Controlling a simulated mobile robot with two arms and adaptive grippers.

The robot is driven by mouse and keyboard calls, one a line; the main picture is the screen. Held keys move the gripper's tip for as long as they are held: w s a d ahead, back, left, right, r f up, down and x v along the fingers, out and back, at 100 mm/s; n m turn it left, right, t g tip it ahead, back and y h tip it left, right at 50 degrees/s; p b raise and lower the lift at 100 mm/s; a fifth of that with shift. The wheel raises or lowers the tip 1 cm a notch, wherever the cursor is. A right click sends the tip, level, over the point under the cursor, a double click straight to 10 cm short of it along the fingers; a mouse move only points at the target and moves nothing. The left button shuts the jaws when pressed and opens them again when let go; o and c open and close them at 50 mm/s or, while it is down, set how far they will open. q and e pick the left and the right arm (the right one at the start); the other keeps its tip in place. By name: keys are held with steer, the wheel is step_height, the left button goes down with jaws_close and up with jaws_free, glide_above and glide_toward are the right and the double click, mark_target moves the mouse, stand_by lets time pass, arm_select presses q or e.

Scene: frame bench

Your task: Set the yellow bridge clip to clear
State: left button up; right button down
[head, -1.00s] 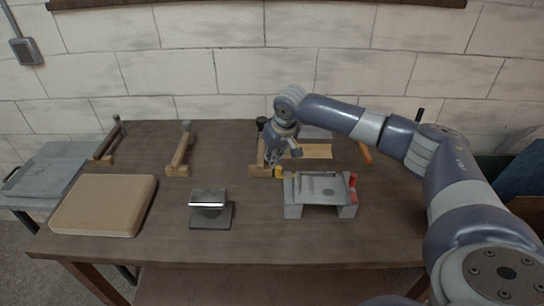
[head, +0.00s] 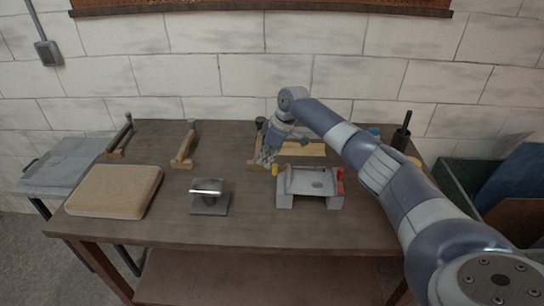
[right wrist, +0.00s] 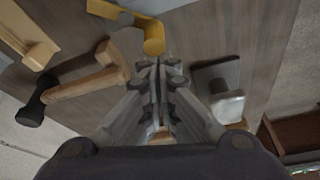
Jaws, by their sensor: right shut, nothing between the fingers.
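The yellow bridge clip (head: 275,170) sits at the left end of the grey bridge (head: 312,188) on the bench. It also shows in the right wrist view as a yellow piece with a rounded end (right wrist: 153,38), just beyond the fingertips. I cannot tell its setting. My right gripper (head: 265,161) is shut and empty, pointing down just left of the clip. In the right wrist view its fingertips (right wrist: 158,66) are together, close to the clip's rounded end; contact is unclear. My left gripper is not in view.
A red clip (head: 340,181) is at the bridge's right end. A metal block (head: 209,196) and a tan pad (head: 115,191) stand to the left. The bench front is clear.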

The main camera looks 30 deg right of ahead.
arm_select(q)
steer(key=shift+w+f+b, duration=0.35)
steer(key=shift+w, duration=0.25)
arm_select(e)
steer(key=n, duration=0.1)
steer(key=s+n+g, duration=0.1)
steer(key=n, duration=0.1)
steer(key=s+n+y, duration=0.1)
steer(key=n, duration=0.1)
steer(key=shift+a, duration=0.1)
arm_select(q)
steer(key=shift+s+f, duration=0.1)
arm_select(e)
steer(key=shift+f, duration=0.1)
steer(key=shift+w+d+b, duration=0.35)
steer(key=shift+d+b, duration=0.3)
steer(key=shift+d, duration=0.1)
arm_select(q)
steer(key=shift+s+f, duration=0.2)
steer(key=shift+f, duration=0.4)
